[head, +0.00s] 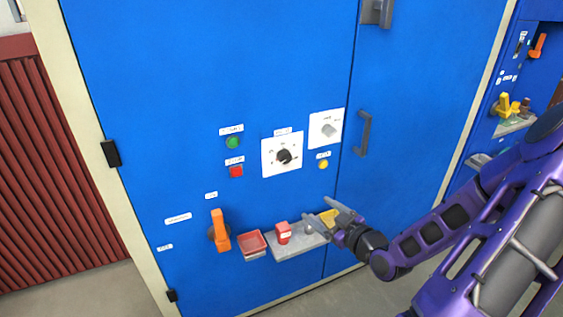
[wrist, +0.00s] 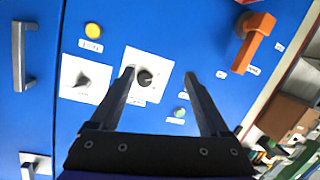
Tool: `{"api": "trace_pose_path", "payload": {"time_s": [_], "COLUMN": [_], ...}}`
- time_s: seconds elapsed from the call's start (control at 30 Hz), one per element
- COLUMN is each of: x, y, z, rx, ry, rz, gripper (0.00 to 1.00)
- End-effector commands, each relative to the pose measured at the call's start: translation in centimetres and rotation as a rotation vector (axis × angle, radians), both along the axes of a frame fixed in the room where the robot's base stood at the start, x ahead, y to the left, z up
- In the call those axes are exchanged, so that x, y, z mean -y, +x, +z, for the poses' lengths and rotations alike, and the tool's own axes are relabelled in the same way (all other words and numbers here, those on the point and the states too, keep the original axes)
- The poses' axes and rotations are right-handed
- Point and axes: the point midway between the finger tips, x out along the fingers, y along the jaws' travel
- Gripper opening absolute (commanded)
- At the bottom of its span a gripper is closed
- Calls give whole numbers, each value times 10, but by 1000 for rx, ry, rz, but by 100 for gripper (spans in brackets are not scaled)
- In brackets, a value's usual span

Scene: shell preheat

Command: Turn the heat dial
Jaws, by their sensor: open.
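A black round dial (head: 284,156) sits on a white square plate with marks around it, on the blue cabinet door. A grey knob (head: 328,130) is on a second white plate to its upper right. The labels are too small to read, so I cannot tell which is the heat dial. My gripper (head: 318,211) is open and empty, low in front of the cabinet, below both plates in the head view. In the wrist view the black dial (wrist: 146,78) shows between the fingertips (wrist: 159,73), nearer the left finger; the grey knob (wrist: 82,79) is left of the fingers.
A green button (head: 233,142), a red button (head: 236,171) and a yellow button (head: 323,165) surround the dial. An orange handle (head: 219,230) juts out lower left. A grey shelf (head: 296,244) bears a red block (head: 283,232), beside a red tray (head: 252,243). A door handle (head: 363,133) is right.

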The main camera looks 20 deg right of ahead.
Motion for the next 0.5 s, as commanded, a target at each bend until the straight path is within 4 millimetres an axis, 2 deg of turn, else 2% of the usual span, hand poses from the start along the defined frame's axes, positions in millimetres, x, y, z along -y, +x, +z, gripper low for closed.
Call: {"api": "trace_pose_path", "payload": {"time_s": [0.1, 0.2, 0.37, 0.5], "x": [5, 7, 6, 4], "y": [-11, -16, -13, 6], "z": [31, 48, 57, 56], "rx": [117, 178, 208, 209], "ry": [55, 80, 91, 91], "rz": [-40, -55, -59, -56], "gripper": [80, 80, 80, 80]}}
